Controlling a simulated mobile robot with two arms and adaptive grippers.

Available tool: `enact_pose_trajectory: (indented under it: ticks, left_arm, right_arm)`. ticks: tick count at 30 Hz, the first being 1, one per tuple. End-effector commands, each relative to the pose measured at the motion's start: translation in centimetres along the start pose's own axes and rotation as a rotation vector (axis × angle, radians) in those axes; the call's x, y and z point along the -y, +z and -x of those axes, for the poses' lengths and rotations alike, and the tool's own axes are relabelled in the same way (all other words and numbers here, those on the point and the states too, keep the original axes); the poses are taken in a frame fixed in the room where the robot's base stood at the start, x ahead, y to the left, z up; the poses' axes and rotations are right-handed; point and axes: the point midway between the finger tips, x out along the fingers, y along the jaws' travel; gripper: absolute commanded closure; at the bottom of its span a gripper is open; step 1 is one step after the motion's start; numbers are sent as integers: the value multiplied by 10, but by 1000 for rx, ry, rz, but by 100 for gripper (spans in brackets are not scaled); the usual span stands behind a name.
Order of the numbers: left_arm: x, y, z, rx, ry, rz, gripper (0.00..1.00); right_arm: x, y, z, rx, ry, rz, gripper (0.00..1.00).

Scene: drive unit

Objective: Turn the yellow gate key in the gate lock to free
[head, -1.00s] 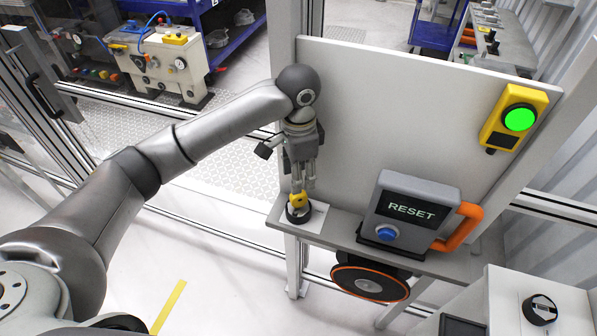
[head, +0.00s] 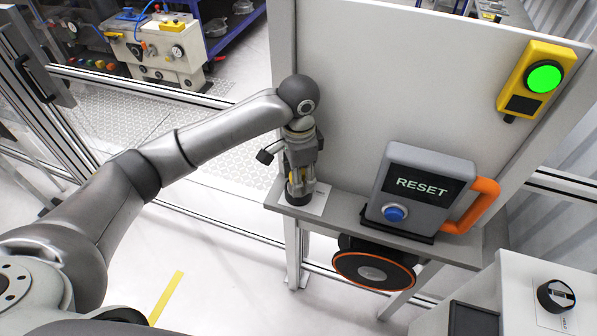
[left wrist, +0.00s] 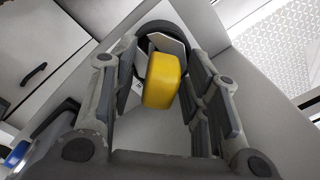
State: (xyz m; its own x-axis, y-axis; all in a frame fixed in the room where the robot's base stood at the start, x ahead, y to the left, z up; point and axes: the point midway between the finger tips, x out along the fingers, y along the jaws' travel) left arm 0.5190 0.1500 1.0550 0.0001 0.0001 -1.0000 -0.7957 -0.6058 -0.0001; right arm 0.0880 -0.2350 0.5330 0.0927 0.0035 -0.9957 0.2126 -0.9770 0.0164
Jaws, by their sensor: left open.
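The yellow gate key (left wrist: 162,80) stands in the black round gate lock (left wrist: 165,32), which sits on a white plate (head: 318,203) at the left end of the grey shelf. My left gripper (head: 299,189) points down over the key, its fingers on either side of it. In the left wrist view the left gripper (left wrist: 162,95) is open, and gaps show between the key and the finger pads. In the head view the fingers hide most of the key. My right gripper is in neither view.
To the right on the shelf (head: 345,222) stands a grey RESET box (head: 416,178) with a blue button and orange handle. A pale panel (head: 400,80) rises behind, carrying a yellow box with a lit green button (head: 544,78). A cabinet with a black knob (head: 556,295) is front right.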

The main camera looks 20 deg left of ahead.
Motion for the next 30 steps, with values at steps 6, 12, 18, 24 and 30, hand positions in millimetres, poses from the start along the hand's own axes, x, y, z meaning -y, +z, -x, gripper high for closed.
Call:
enact_pose_trajectory:
  ticks: [6, 12, 18, 24, 30]
  left_arm:
    - [0, 0, 0, 0, 0, 0, 82]
    - [0, 0, 0, 0, 0, 0, 100]
    - [0, 0, 2, 0, 0, -42, 100]
    - [0, 0, 3, 0, 1, -164, 100]
    - [0, 0, 2, 0, 0, -274, 100]
  right_arm:
    - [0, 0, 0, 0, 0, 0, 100]
    - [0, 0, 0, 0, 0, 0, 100]
    - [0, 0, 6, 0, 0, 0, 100]
    - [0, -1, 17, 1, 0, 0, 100]
    - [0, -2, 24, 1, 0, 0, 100]
